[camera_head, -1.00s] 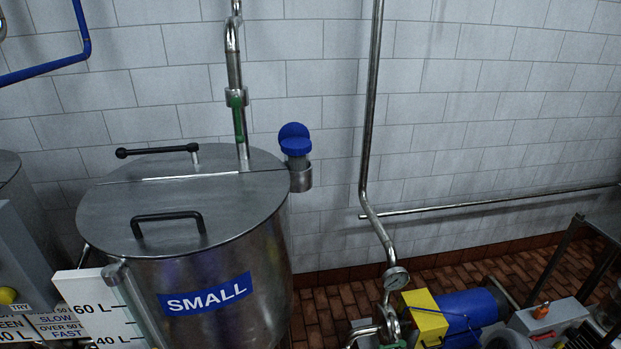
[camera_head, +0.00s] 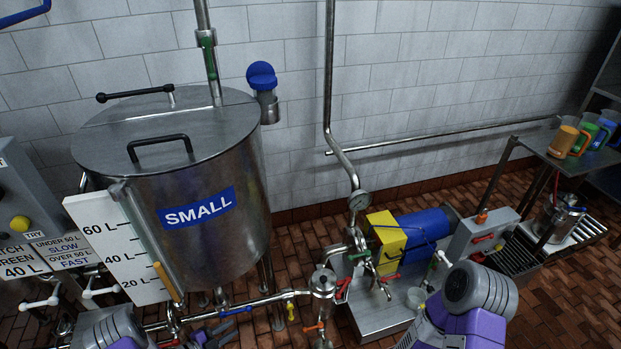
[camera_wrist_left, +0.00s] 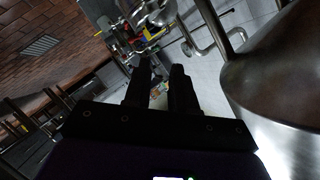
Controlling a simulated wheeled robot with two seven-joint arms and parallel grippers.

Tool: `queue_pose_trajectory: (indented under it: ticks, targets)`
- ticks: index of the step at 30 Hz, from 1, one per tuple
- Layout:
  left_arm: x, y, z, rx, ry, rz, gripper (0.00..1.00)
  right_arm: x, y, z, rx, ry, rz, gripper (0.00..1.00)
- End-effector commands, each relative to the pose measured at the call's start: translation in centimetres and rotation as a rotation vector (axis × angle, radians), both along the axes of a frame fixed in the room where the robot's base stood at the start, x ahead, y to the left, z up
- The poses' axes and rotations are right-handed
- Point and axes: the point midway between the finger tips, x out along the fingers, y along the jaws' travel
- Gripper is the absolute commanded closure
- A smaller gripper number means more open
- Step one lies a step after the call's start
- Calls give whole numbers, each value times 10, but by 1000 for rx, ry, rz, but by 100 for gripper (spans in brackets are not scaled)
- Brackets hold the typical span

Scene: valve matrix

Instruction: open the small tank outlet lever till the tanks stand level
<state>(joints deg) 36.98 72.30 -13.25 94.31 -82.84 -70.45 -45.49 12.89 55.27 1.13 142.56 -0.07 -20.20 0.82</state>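The steel small tank (camera_head: 160,160) with its blue SMALL label (camera_head: 197,208) stands at left in the head view. Its white gauge board (camera_head: 112,245) reads 60, 40 and 20 L. An orange-yellow strip (camera_head: 167,282) shows beside the lower marks. A blue lever (camera_head: 235,311) lies along the pipe below the tank; I cannot tell whether it is the outlet lever. My left gripper (camera_head: 214,336) is at the bottom edge, near and below that lever, apparently apart from it. In the left wrist view its two dark fingers (camera_wrist_left: 160,82) stand apart with nothing clearly between them. My right gripper is not visible.
A yellow-and-blue pump (camera_head: 400,235) sits behind. My right arm (camera_head: 465,305) is at lower right. White levers (camera_head: 98,290) show at lower left. Coloured jugs (camera_head: 585,138) stand at far right.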

Motion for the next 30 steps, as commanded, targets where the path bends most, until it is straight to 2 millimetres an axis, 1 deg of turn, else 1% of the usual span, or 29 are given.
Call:
queue_pose_trajectory:
  ticks: [3,6,8,11,14,15,17,18,19,20,21,24,27,30]
  targets:
    - [10,-12,6,-55,120,111,75,-1,0,5,1,2,2,100]
    - [14,-24,8,-115,255,225,75,-1,0,9,1,3,1,100]
    - [13,-34,10,-161,361,306,75,-1,0,11,1,3,1,100]
    - [0,-57,12,-249,582,464,75,-1,0,16,1,3,1,100]
    - [-28,-84,15,-335,833,633,75,-1,0,22,1,3,1,100]
    - [-43,-94,18,-365,937,702,75,-1,0,24,1,3,1,100]
    - [-70,-111,22,-400,1088,802,75,-1,0,27,1,3,1,100]
    - [-89,-121,26,-417,1185,867,75,-1,0,29,1,3,1,100]
    - [-103,-128,30,-427,1253,913,75,-1,0,30,1,3,1,100]
    - [-117,-135,34,-436,1315,959,75,-1,0,31,1,3,1,100]
    - [-135,-142,39,-442,1392,1016,75,-1,0,32,1,3,1,100]
    - [-171,-157,50,-449,1539,1131,75,-1,0,34,1,3,1,100]
    - [-193,-164,58,-448,1621,1204,75,-1,0,35,1,3,1,100]
    - [-201,-166,61,-448,1653,1234,75,-1,0,36,1,3,1,100]
